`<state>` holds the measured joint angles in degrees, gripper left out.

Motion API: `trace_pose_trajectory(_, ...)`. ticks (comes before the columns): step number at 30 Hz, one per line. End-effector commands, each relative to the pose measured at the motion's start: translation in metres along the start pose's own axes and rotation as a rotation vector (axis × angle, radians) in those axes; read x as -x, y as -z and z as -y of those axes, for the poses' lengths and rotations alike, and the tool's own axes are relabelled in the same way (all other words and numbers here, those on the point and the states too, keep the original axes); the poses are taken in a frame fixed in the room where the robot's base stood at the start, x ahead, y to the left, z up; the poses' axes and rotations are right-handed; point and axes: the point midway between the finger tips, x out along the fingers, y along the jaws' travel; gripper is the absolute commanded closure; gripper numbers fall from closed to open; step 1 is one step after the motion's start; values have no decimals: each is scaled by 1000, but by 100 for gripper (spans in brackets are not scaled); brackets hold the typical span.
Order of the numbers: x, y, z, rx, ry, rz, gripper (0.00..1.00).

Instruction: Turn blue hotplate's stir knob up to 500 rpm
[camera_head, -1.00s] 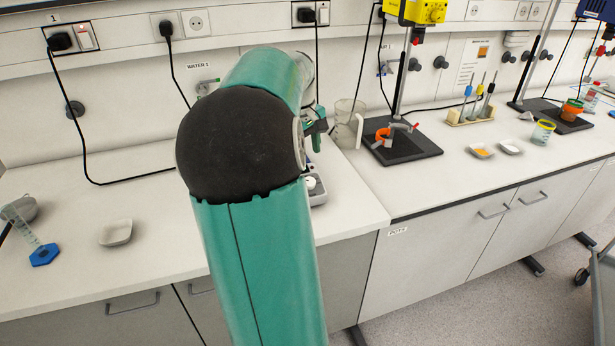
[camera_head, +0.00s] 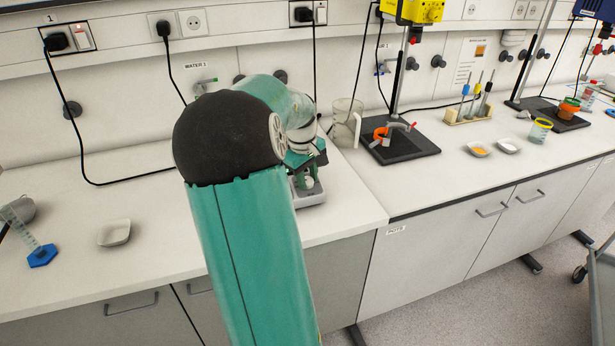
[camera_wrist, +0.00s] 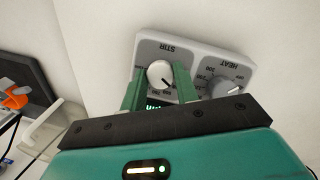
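The hotplate's light casing (camera_head: 312,197) shows at the front right of the left bench, largely hidden by my arm. In the wrist view its grey panel (camera_wrist: 205,62) carries a white round stir knob (camera_wrist: 160,73) under the word STIR and a grey heat knob (camera_wrist: 221,86) to the right. My gripper (camera_wrist: 159,80) has its two green fingers apart, one on each side of the stir knob. Whether they touch it is not clear. A small display glows green below the stir knob, partly covered. No blue shows on the hotplate.
A clear beaker (camera_head: 346,122) stands behind and right of the hotplate. Right of it is a black stand base (camera_head: 408,149) with an orange ring. A white dish (camera_head: 114,233) and a blue-footed cylinder (camera_head: 42,255) are at left. The bench between is clear.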

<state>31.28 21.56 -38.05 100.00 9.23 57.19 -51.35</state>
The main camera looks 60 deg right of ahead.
Motion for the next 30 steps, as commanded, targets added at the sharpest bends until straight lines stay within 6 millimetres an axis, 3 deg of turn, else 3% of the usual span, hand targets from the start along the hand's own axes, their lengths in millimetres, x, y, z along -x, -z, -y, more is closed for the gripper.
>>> trace_pose_trajectory(1,0,0,0,0,0,0,81)
trace_pose_trajectory(3,0,0,0,0,0,0,93)
trace_pose_trajectory(14,1,0,-1,-53,15,0,92)
trace_pose_trajectory(30,1,0,-3,-381,110,-1,92)
